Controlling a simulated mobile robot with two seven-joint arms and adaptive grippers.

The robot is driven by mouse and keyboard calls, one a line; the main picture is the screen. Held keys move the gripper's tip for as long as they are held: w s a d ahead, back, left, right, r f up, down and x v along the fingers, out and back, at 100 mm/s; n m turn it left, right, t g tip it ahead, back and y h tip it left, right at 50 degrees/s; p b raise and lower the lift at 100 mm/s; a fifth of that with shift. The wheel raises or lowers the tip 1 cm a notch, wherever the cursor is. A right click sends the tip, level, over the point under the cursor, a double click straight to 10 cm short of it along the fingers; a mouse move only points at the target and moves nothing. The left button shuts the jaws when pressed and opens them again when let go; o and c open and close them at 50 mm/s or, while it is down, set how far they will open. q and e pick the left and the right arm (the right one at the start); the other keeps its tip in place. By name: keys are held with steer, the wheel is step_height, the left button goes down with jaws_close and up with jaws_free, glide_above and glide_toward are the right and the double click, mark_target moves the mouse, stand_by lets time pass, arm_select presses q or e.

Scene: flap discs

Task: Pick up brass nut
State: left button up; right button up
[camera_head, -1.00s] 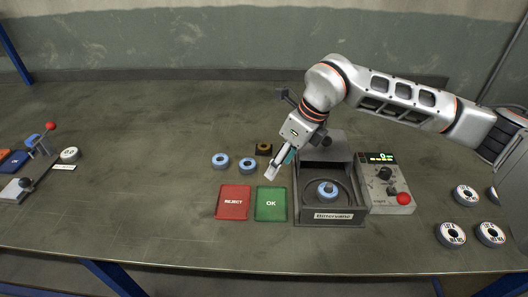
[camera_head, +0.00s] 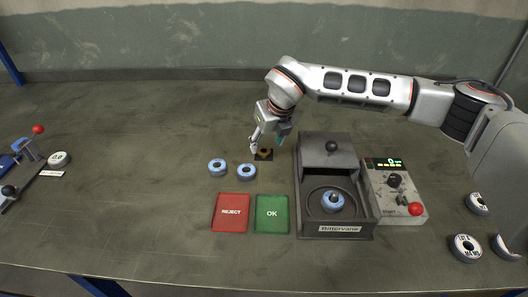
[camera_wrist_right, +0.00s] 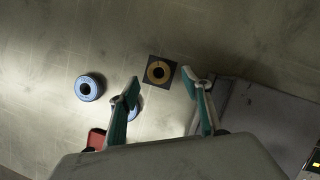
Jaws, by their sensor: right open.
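The brass nut (camera_head: 265,153) is a small gold ring on a dark square pad, behind the blue discs and left of the dark machine. It also shows in the right wrist view (camera_wrist_right: 159,72), just beyond the fingertips and between their lines. My right gripper (camera_head: 267,143) is open and empty, its fingers pointing down close to the nut. In the right wrist view its two teal-padded fingers (camera_wrist_right: 162,86) are spread apart, with bare table between them. From the head, the arm partly covers the area by the nut. My left gripper is not in view.
Two blue discs (camera_head: 217,167) (camera_head: 246,172) lie left of the nut. Red REJECT (camera_head: 231,213) and green OK (camera_head: 272,214) pads lie in front. The machine (camera_head: 333,232) holds a blue disc (camera_head: 332,202); a control box (camera_head: 397,211) stands to its right. The table behind is clear.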

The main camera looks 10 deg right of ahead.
mark_target(265, 148)
steer(key=x, duration=0.2)
steer(key=shift+a+f, duration=0.15)
steer(key=shift+f, duration=0.2)
steer(key=shift+w+f, duration=0.15)
steer(key=shift+f, duration=0.15)
steer(key=c, duration=1.2)
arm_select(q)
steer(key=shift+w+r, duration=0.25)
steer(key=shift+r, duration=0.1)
arm_select(e)
steer(key=shift+c, duration=0.2)
steer(key=shift+r, duration=0.2)
